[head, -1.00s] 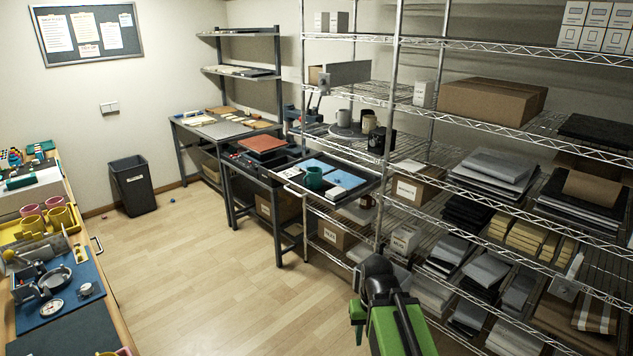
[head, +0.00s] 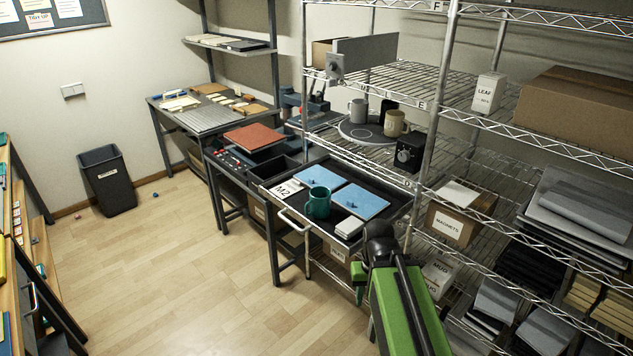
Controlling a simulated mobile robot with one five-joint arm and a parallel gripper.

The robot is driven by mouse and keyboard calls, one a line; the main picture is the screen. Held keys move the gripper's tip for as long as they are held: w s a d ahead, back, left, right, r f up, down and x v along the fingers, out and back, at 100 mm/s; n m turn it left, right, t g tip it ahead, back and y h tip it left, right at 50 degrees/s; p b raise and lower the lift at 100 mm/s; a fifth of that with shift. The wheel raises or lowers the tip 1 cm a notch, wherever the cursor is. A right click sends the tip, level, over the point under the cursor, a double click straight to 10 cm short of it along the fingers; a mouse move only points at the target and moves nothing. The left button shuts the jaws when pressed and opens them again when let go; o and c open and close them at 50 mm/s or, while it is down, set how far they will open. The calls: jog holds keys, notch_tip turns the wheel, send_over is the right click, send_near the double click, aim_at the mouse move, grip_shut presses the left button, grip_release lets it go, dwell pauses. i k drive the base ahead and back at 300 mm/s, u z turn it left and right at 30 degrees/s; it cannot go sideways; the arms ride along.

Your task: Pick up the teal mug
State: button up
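The teal mug (head: 318,203) stands upright in an open drawer or tray (head: 343,241) that juts out from the shelf rack. Two blue flat pieces (head: 360,201) lie beside it, and a label reading M2 (head: 287,189) lies to its left. My green arm rises from the bottom of the picture, to the right of and nearer than the mug. My gripper (head: 361,292) shows only in part near the arm's dark end, apart from the mug. Its fingers cannot be made out clearly.
A wire shelf rack (head: 437,110) fills the right side; its round plate (head: 362,132) holds grey and tan mugs. A dark workbench (head: 235,155) stands left of the drawer. A black bin (head: 107,180) is by the far wall. The wooden floor (head: 180,270) is open.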

aim_at(319, 202)
jog(key=u, duration=0.5)
jog(key=i, duration=0.8)
jog(key=u, duration=1.95)
